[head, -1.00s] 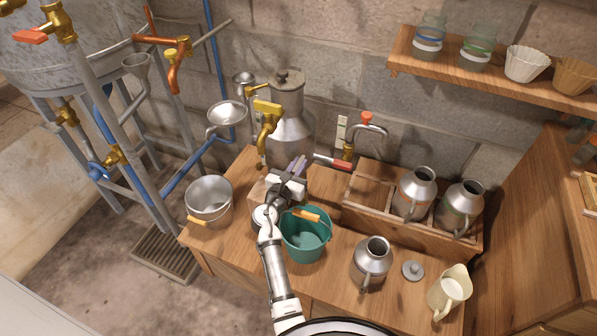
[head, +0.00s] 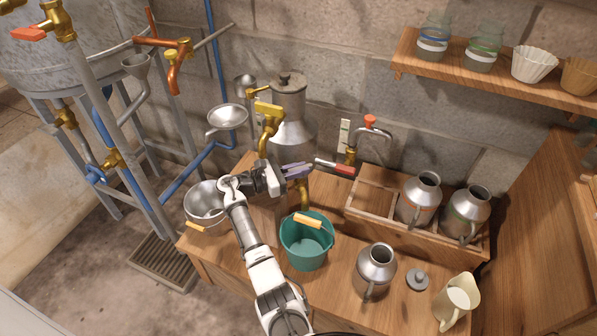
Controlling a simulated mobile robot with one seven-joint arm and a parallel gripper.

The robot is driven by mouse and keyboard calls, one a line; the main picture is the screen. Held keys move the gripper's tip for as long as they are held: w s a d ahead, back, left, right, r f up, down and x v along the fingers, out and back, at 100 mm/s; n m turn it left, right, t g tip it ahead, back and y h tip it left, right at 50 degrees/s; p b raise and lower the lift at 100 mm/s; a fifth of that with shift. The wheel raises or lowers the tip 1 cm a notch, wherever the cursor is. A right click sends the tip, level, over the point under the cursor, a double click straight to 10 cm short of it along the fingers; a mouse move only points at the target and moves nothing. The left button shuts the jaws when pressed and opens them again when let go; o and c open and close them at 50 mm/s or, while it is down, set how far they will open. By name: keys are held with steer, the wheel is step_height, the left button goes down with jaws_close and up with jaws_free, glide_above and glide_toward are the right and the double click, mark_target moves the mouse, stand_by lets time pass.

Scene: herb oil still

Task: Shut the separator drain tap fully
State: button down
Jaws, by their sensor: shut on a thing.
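The separator (head: 289,100) is a tall grey metal vessel with a lidded top, standing at the back of the wooden bench. Its drain tap has a brass spout (head: 304,195) low at the front, above a teal bucket (head: 307,255). The tap's grey lever with a red grip (head: 343,169) points right, sideways along the wall. My gripper (head: 309,170) reaches in from the left and is shut on the lever's inner part, near the tap body. The fingers hide the tap's pivot and the exact contact.
A brass tap with a yellow handle (head: 270,108) stands above my gripper on the left. A steel bucket (head: 203,208) is at the bench's left edge. Right are a wooden crate (head: 405,228) with metal jugs, another jug (head: 375,272) and a red-knobbed tap (head: 371,128).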

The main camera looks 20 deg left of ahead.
steer(key=shift+w, duration=0.1)
stand_by(0.5)
steer(key=c, duration=1.5)
jaws_free()
steer(key=shift+d, duration=0.1)
steer(key=shift+o, duration=0.2)
steer(key=b+v, duration=0.1)
steer(key=v, duration=1.2)
steer(key=shift+w+a, duration=0.1)
steer(key=shift+a, duration=0.1)
steer(key=shift+s+a+b, duration=0.25)
steer(key=shift+b, duration=0.05)
steer(key=shift+o, duration=0.5)
